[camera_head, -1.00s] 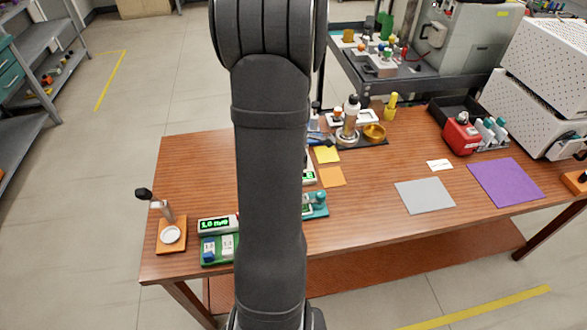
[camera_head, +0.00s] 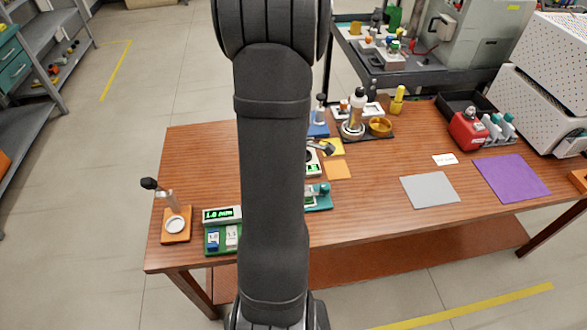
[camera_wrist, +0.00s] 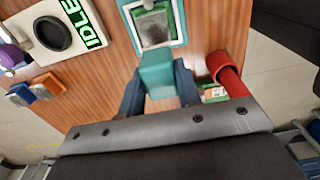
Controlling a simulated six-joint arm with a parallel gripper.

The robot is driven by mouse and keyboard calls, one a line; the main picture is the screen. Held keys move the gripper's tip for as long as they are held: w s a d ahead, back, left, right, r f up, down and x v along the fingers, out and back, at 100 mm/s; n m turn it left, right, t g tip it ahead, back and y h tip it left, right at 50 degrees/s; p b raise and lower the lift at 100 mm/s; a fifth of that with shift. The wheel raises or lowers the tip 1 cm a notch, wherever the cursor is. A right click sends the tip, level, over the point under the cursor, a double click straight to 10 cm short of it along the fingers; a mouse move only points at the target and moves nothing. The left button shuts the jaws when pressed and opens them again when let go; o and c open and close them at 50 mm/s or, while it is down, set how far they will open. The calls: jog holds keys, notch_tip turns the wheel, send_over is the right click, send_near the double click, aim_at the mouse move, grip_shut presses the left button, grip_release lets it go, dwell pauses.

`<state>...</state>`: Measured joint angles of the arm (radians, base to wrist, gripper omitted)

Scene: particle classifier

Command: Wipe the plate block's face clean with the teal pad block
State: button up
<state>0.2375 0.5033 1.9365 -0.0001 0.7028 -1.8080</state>
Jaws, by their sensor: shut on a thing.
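In the wrist view my gripper (camera_wrist: 159,78) is shut on the teal pad block (camera_wrist: 157,68), with a dark blue finger on either side of it. The block's far end overlaps the near edge of a teal-framed piece (camera_wrist: 180,22) with a greyish-green inner face, which looks like the plate block. I cannot tell whether the pad touches it. A small grey part sits at the top of that face. In the head view a teal piece (camera_head: 318,196) shows just right of my arm, partly covered by it. My gripper is hidden behind my arm there.
A pale device with a black dial and an IDLE display (camera_wrist: 52,34) is at the left in the wrist view. A red cylinder (camera_wrist: 229,75) stands close on the right. In the head view a grey mat (camera_head: 430,190) and purple mat (camera_head: 511,177) lie right on the table.

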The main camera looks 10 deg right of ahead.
jog(key=shift+f, duration=0.9)
jog(key=shift+d+f, duration=1)
jog(key=shift+f, duration=0.05)
jog(key=shift+c, duration=0.3)
jog(key=shift+d+r, duration=0.15)
jog(key=shift+d, duration=0.55)
jog(key=shift+c, duration=0.3)
jog(key=shift+d, duration=1.15)
jog(key=shift+a, duration=2.9)
notch_tip(320, 180, up, 3)
jog(key=shift+w+f, duration=0.1)
jog(key=shift+f, duration=0.1)
jog(key=shift+r, duration=2.8)
